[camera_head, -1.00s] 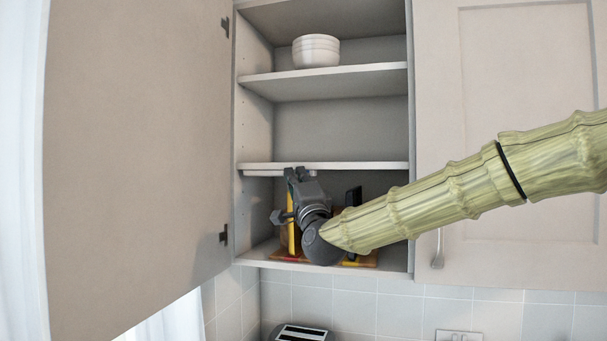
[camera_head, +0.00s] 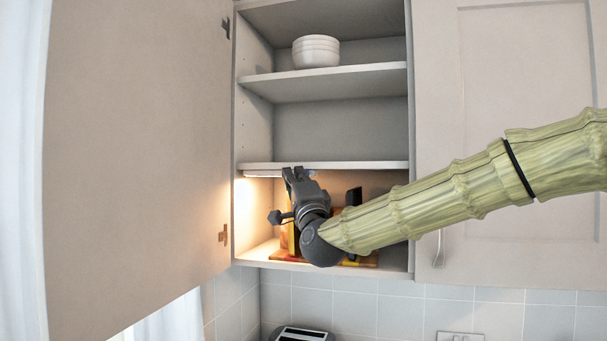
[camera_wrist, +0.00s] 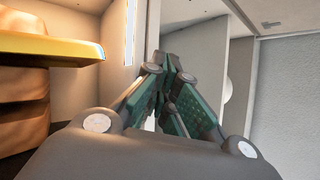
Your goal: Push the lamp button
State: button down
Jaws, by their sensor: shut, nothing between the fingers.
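The lamp (camera_head: 264,173) is a thin strip under the lowest shelf of the open cupboard, at its left. It is lit and throws warm light on the left wall and door edge. In the wrist view the lamp (camera_wrist: 131,32) is a bright strip above and left of the fingers. My gripper (camera_head: 294,170) is shut and empty, its tips up at the shelf's underside by the lamp's right end. In the wrist view the fingers of my gripper (camera_wrist: 167,62) meet at their tips. The button cannot be made out; the fingers may cover it. I cannot tell whether they touch.
A board with yellow and orange items (camera_head: 355,260) lies on the cupboard floor behind my wrist. White bowls (camera_head: 316,51) sit on the upper shelf. The open door (camera_head: 140,150) stands at left, a closed door (camera_head: 525,140) at right. A toaster (camera_head: 300,334) is below.

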jog(key=shift+s, duration=0.1)
jog(key=s+b, duration=0.1)
jog(key=s, duration=0.1)
jog(key=s+a, duration=0.1)
jog(key=s+a+b, duration=0.1)
jog(key=s, duration=0.1)
jog(key=shift+s+b, duration=0.3)
jog(key=shift+b, duration=0.05)
